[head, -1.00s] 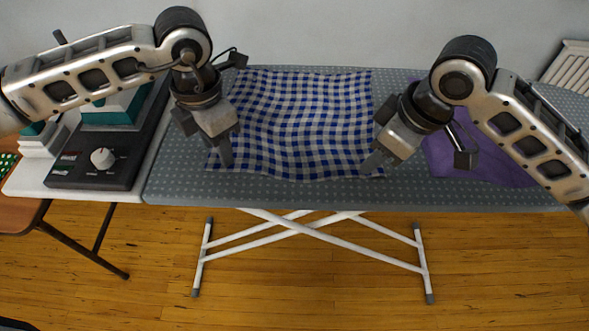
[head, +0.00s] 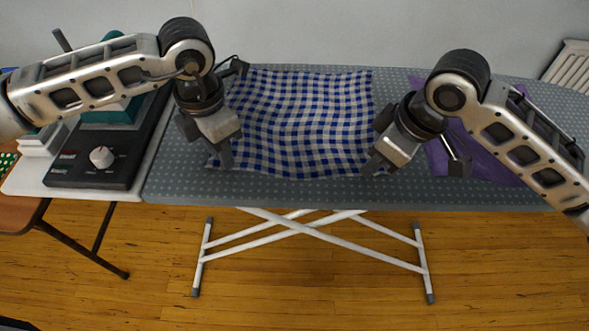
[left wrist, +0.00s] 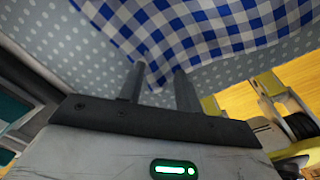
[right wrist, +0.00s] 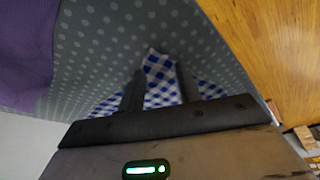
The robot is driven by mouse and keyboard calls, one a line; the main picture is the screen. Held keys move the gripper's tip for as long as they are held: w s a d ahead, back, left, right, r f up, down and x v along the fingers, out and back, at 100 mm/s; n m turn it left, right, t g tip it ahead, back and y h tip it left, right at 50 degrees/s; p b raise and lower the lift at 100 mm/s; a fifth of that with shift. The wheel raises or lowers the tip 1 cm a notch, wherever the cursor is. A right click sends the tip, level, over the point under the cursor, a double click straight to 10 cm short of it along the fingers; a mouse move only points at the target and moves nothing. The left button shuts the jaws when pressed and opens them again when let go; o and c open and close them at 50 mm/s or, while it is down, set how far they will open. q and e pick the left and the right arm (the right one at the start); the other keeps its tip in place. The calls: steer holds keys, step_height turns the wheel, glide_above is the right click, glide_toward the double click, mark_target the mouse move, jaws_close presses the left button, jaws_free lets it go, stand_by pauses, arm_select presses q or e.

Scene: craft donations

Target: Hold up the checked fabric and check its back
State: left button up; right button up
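The blue-and-white checked fabric (head: 300,120) lies spread and slightly wavy on the grey dotted ironing board (head: 270,190). My left gripper (head: 226,160) points down at the fabric's near left corner. In the left wrist view its fingers (left wrist: 160,78) are apart, with the corner of the fabric (left wrist: 200,30) between and beyond them. My right gripper (head: 374,167) is at the near right corner. In the right wrist view its fingers (right wrist: 160,78) are apart, with the fabric's corner (right wrist: 160,72) between them. I cannot tell whether the fingers touch the cloth. The fabric's back is hidden.
A purple cloth (head: 480,155) lies on the board to the right, partly behind my right arm. A dark machine with a white knob (head: 101,157) stands on a white table at the left. A radiator (head: 570,68) is at the back right.

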arm_select(q)
jaws_close()
arm_select(e)
jaws_close()
steer(key=shift+f, duration=0.1)
